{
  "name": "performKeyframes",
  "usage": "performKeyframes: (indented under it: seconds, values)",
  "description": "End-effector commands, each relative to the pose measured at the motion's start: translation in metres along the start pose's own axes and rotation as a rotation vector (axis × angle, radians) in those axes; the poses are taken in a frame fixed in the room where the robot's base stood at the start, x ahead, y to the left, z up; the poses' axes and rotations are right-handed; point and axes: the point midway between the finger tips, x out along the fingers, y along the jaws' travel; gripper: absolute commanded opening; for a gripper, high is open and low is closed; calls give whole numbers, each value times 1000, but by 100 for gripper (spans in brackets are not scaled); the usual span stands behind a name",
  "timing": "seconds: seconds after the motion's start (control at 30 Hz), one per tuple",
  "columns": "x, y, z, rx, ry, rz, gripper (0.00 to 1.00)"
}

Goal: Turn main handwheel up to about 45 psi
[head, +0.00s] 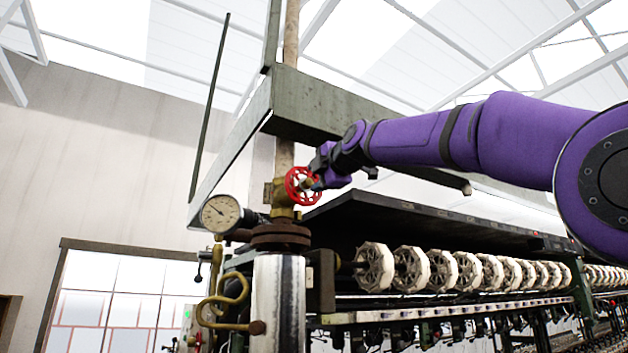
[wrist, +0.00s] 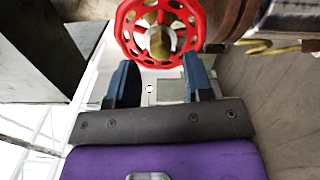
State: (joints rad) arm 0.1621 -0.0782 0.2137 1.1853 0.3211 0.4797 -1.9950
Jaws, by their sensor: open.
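The main handwheel (head: 302,186) is a red spoked wheel on a brass valve at the top of the steel column. It also fills the upper middle of the wrist view (wrist: 158,34), with its brass hub at the centre. My gripper (head: 318,178) is at the wheel's right side in the head view. In the wrist view my gripper (wrist: 155,75) has its two dark blue fingers apart, with their tips near the lower rim of the wheel. I cannot tell whether they touch it. The round pressure gauge (head: 221,213) is left of the valve; its reading is too small to make out.
A green metal frame (head: 320,110) stands above and behind the wheel. A brass looped pipe (head: 226,300) hangs below the gauge. A row of white reels (head: 410,268) runs along the machine to the right, below my arm.

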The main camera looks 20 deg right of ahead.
Motion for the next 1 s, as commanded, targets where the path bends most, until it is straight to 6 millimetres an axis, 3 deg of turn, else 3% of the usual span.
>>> performKeyframes:
  seconds: [1.0]
  values:
    - [0, 0, 0, 990, -1, 1, 47]
